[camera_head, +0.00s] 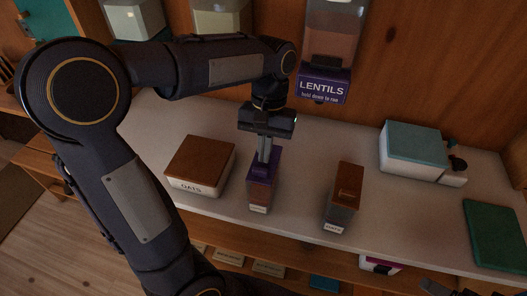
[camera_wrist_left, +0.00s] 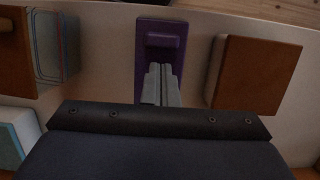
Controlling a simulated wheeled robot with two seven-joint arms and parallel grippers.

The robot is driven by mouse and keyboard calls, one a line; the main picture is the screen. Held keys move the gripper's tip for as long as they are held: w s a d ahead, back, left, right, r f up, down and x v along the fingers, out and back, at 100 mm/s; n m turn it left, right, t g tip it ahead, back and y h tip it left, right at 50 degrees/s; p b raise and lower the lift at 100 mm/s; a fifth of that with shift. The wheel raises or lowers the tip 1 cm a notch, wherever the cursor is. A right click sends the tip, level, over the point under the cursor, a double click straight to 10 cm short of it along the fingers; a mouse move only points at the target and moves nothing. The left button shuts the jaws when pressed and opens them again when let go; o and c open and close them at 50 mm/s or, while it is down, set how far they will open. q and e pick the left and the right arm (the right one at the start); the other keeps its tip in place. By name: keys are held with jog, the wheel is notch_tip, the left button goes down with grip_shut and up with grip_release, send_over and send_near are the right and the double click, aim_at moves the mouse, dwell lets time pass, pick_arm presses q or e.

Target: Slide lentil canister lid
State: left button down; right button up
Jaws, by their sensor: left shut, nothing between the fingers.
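The canister (camera_head: 262,190) with a purple lid (camera_head: 257,166) stands on the pale counter; its small front label is too small to read. The lid also shows in the left wrist view (camera_wrist_left: 161,25), with a raised purple grip (camera_wrist_left: 164,41) across it. My left gripper (camera_head: 264,158) points down at the lid, its fingers shut together and empty. In the left wrist view the fingertips (camera_wrist_left: 161,68) are right beside the raised grip; I cannot tell if they touch it. Dark parts at the bottom right of the head view may be my right gripper (camera_head: 452,289), mostly cut off.
A purple-labelled LENTILS dispenser (camera_head: 324,90) hangs on the wall behind. A brown-lidded OATS box (camera_head: 201,165) stands left of the canister, a brown-lidded canister (camera_head: 343,198) right. A teal-topped white box (camera_head: 413,150) and a green board (camera_head: 497,235) lie farther right.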

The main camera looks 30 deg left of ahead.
pick_arm(q)
jog(key=shift+s+d, duration=0.15)
jog(key=shift+s, duration=0.3)
jog(key=shift+s, duration=0.1)
